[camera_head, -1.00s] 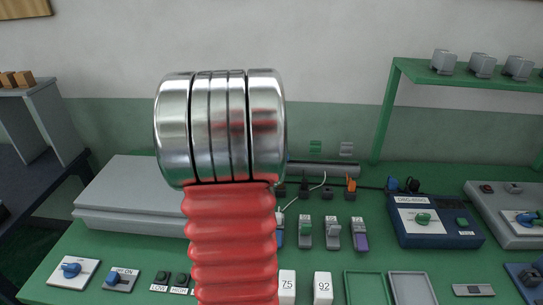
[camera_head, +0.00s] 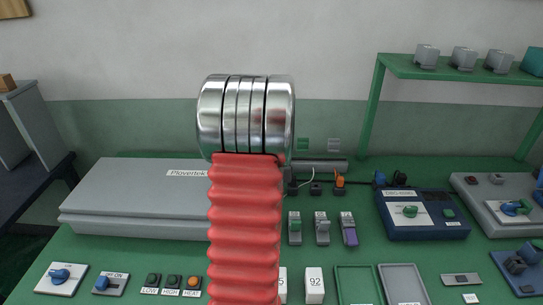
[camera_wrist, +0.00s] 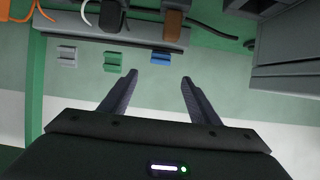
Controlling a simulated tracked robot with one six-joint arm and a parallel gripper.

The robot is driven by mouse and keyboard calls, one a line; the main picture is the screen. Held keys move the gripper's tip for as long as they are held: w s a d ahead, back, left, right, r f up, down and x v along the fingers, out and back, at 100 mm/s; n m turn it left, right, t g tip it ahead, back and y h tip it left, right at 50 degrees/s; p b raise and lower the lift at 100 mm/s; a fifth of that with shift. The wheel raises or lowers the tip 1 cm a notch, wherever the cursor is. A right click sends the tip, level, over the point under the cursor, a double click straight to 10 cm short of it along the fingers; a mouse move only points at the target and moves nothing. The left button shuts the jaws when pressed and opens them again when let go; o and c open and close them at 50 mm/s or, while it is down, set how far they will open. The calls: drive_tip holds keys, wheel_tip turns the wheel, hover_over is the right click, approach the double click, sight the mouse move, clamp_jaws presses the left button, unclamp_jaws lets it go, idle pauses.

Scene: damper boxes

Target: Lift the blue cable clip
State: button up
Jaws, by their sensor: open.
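The blue cable clip (camera_wrist: 161,58) is on the green wall in the wrist view, at the right end of a row with a green clip (camera_wrist: 113,62) and a grey clip (camera_wrist: 67,59). My gripper (camera_wrist: 159,78) is open and empty. Its two dark fingers point toward the blue clip, which appears between and just past the fingertips. I cannot tell how much depth lies between them. In the head view the green clip (camera_head: 303,144) and grey clip (camera_head: 334,144) show, but my arm hides the blue clip and my gripper.
A grey bar with plugs and cables (camera_wrist: 150,33) runs close to the clips in the wrist view. The head view shows a green bench with a grey case (camera_head: 130,195), a blue control box (camera_head: 428,214) and several small devices. A green shelf (camera_head: 470,76) stands at right.

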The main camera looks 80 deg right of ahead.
drive_tip(key=x, duration=1.3)
drive_tip(key=shift+c, duration=0.7)
drive_tip(key=c, duration=0.9)
drive_tip(key=shift+a, duration=0.15)
